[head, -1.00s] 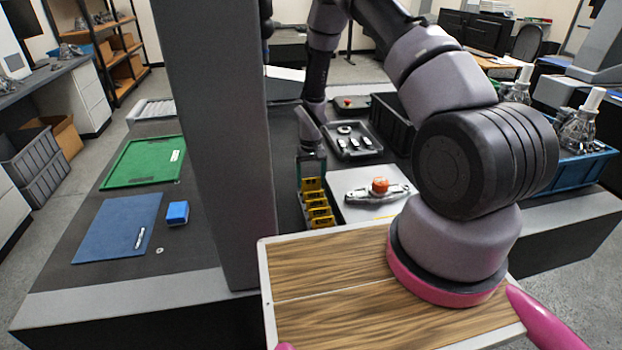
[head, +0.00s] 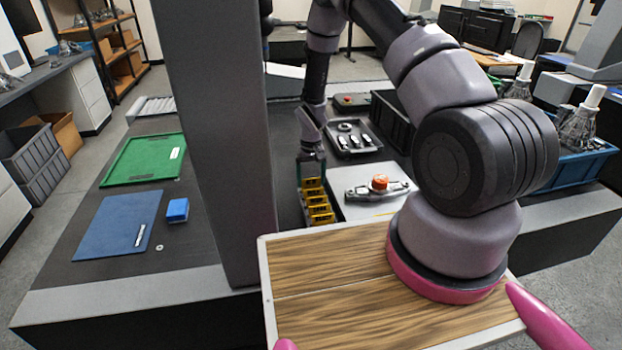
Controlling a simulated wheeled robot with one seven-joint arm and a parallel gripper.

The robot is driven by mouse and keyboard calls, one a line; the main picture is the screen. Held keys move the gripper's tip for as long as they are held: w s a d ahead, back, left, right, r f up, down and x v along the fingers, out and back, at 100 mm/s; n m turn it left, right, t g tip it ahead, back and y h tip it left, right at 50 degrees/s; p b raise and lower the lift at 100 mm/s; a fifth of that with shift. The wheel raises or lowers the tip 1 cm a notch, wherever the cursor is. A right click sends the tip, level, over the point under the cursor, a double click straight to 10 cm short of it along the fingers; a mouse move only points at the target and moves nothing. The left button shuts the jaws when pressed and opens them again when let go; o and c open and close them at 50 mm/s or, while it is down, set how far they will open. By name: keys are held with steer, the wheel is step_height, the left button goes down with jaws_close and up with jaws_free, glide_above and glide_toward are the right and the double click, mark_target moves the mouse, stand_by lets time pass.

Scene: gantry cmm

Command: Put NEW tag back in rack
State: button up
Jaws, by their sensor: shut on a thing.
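The rack (head: 318,213) is a row of yellow tags in dark slots, standing on the table just right of the grey column. My gripper (head: 311,168) points down at the far end of this row. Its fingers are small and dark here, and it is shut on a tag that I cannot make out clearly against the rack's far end. I cannot read any lettering, so which tag is the NEW tag does not show. Whether the held tag touches a slot is hidden.
The grey column (head: 215,150) stands close left of the rack. A white plate (head: 368,207) with a metal part and orange knob (head: 379,182) lies right of it. Behind are a dark tray (head: 354,139) of small parts and a black bin (head: 392,121). A blue mat (head: 115,228) lies left.

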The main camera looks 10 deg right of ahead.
steer(key=shift+f, duration=0.45)
steer(key=o, duration=1.1)
steer(key=shift+c, duration=0.2)
steer(key=shift+r, duration=0.1)
steer(key=shift+r, duration=3.4)
